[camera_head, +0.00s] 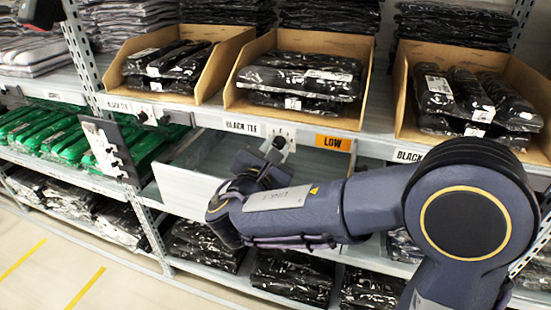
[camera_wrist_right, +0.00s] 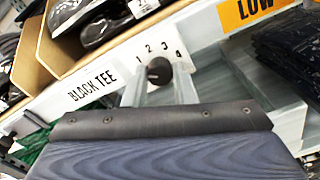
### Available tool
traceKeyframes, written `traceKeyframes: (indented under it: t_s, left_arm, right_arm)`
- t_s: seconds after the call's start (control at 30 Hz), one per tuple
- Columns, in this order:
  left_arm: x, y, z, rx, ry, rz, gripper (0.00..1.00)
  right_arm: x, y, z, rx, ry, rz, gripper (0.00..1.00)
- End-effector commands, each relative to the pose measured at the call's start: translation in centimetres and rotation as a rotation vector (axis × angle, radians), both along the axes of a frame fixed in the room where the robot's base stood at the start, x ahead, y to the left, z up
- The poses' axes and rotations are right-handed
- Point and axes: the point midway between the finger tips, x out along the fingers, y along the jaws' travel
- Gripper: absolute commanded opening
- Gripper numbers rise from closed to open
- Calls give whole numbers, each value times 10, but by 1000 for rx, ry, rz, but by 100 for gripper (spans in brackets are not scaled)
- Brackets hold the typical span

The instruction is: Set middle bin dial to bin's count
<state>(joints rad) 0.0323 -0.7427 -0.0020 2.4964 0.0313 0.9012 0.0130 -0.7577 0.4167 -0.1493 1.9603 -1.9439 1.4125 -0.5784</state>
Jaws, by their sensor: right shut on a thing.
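The middle bin (camera_head: 238,98) is an open wooden box on the shelf, holding a small stack of black bagged tees (camera_head: 300,78); the lower ones are partly hidden. Below it, on the shelf edge, is a white dial plate (camera_wrist_right: 150,45) marked 1, 2, 3, 4, with a dark round knob (camera_wrist_right: 158,71). My right gripper (camera_head: 274,150) is shut on the knob; its two pale fingers (camera_wrist_right: 158,85) sit either side of it in the wrist view. I cannot tell which number the knob points to.
A BLACK TEE label (camera_head: 243,127) and orange LOW tag (camera_head: 333,142) flank the dial. Similar bins stand at left (camera_head: 115,70) and right (camera_head: 403,105). A dark panel (camera_head: 110,150) hangs by the left post. My right forearm crosses before the lower shelves.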

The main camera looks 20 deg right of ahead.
Motion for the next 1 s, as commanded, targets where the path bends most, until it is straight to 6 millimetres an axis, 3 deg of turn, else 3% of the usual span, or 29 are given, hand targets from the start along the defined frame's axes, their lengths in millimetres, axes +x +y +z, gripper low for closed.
traceKeyframes:
  t_s: [0.03,0.6,1.0]
  left_arm:
    - [0,0,-13,0,0,0,0]
    - [0,0,-85,0,0,0,0]
    - [0,0,-122,0,0,0,0]
  right_arm:
    - [0,0,-6,41,-28,0,1]
    - [0,0,-7,488,-329,-1,1]
    - [0,0,-5,734,-493,-1,1]
